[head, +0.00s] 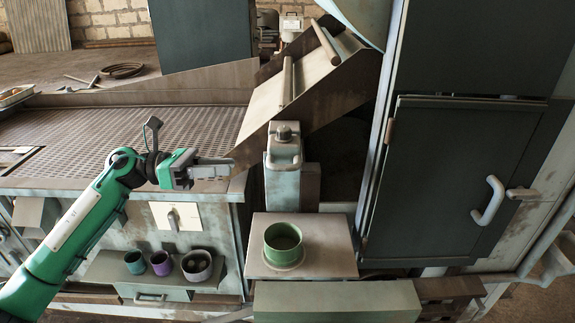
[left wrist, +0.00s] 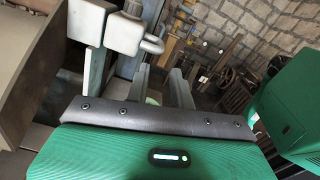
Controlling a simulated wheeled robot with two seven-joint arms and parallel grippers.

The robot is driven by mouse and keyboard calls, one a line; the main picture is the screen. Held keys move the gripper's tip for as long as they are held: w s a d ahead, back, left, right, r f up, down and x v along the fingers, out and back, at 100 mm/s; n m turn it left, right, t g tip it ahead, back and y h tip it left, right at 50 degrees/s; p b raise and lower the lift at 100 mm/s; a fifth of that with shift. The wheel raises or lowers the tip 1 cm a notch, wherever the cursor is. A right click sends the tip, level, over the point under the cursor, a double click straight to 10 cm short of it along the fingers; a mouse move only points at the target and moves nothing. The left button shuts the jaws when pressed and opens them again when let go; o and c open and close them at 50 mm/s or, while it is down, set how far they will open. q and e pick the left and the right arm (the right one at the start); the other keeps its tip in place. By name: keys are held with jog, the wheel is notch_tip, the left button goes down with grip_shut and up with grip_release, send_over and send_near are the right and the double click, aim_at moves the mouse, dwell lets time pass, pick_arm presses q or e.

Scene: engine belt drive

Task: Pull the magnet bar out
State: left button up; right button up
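A pale grey block with a knob on top and a looped handle (head: 284,148), which looks like the magnet bar's end, stands at the lower end of the sloped chute in the head view. The block with its curved handle also shows at the top of the left wrist view (left wrist: 122,33). My left gripper (head: 228,168) is left of the block, at about handle height and apart from it. In the left wrist view its two fingers (left wrist: 160,80) are spread with nothing between them. The rest of the bar is hidden. My right gripper is not in view.
A green cup (head: 284,244) stands on the ledge below the block. Teal, purple and grey cups (head: 161,263) sit on a lower shelf. A dark cabinet door with a handle (head: 488,200) is at right. The perforated bench top (head: 110,135) lies behind my left arm.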

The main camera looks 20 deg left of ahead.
aim_at(287, 168)
pick_arm(q)
jog(key=p+x, duration=0.7)
jog(key=x, duration=0.5)
jog(key=shift+s+d+r, duration=0.1)
jog(key=shift+s, duration=0.05)
jog(key=shift+w+d+p, duration=0.2)
jog(key=shift+d+p, duration=0.15)
jog(key=shift+d, duration=0.3)
jog(key=shift+d+f, duration=0.15)
jog(key=shift+f, duration=0.05)
grip_shut()
